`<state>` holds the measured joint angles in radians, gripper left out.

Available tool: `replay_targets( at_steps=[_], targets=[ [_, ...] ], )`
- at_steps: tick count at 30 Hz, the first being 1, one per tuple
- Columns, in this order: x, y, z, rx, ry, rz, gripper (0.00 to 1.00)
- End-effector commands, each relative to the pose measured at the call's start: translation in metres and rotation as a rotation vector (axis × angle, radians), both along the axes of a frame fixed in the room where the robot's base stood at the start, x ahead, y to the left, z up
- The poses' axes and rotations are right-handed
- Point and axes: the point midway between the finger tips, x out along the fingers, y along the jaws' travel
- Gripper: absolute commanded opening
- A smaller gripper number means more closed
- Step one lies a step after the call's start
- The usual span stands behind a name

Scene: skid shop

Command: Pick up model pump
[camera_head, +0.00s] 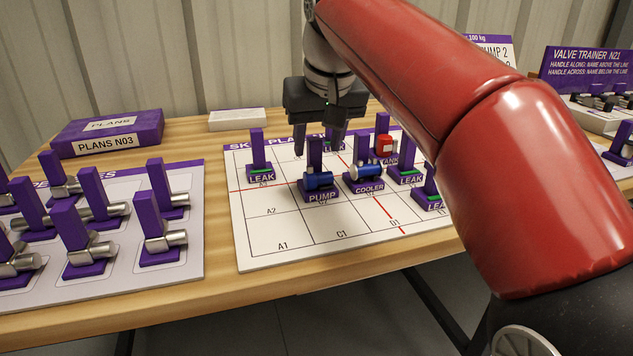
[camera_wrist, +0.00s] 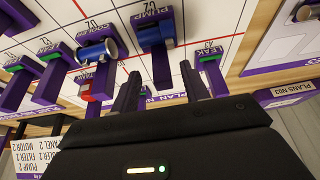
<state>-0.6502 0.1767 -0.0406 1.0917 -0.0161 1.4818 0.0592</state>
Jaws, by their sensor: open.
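The model pump (camera_head: 319,181) is a small blue cylinder on a purple base labelled PUMP, with a tall purple tab standing up behind it. It stands upright on the white gridded planning board (camera_head: 262,237). My gripper (camera_head: 319,147) is open and empty, pointing down just above and behind the pump. In the wrist view, the pump (camera_wrist: 153,34) lies ahead of my gripper (camera_wrist: 160,72), and its purple tab shows between the two fingers. I cannot tell whether the fingertips reach down past the tab's top.
The blue and silver COOLER model (camera_head: 365,172) stands close right of the pump. A LEAK model (camera_head: 260,171) stands to its left. The red TANK model (camera_head: 384,146) and more LEAK models are behind and right. A board of purple-tabbed silver pieces (camera_head: 190,263) lies left. The board's front squares are clear.

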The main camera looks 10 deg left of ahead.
Motion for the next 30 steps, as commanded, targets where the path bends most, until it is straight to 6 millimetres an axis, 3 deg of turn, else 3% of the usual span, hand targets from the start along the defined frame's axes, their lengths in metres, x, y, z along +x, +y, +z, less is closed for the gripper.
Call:
replay_targets(
  at_steps=[7, 15, 25, 30],
  targets=[
    [0.012, 0.011, -0.035, -0.001, 0.002, 0.000, 0.45],
    [0.014, 0.011, -0.038, 0.000, 0.000, -0.001, 0.45],
    [0.014, 0.011, -0.038, 0.001, -0.001, -0.001, 0.02],
    [0.014, 0.011, -0.037, 0.001, -0.002, -0.001, 0.00]
  ],
)
